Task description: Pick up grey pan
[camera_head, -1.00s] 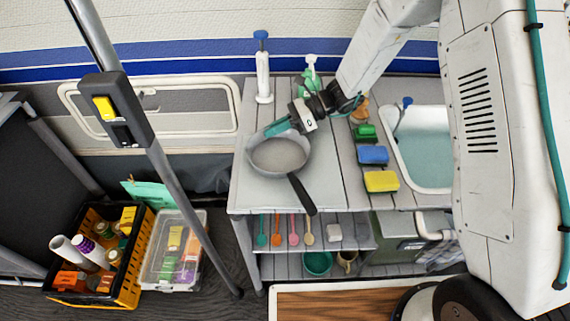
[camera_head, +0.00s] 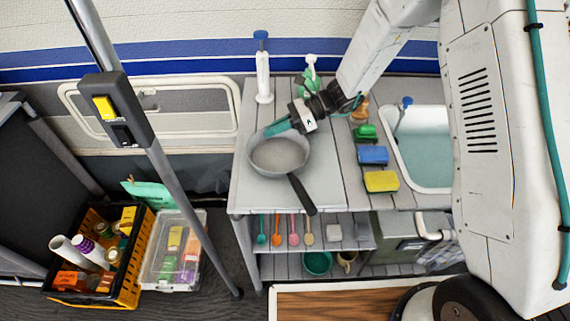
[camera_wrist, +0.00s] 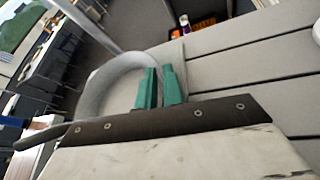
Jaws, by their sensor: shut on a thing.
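The grey pan (camera_head: 279,155) is a round skillet with a black handle (camera_head: 302,194). In the head view it is at the left part of the grey slatted counter, with its handle toward the front edge. My gripper (camera_head: 278,127) has green fingers and is at the pan's far rim. In the wrist view the fingers (camera_wrist: 160,88) are close together with the rim of the pan (camera_wrist: 97,92) between them. My gripper is shut on the pan's rim. Whether the pan touches the counter is hard to tell.
A grey pole (camera_head: 180,180) rises left of the counter.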

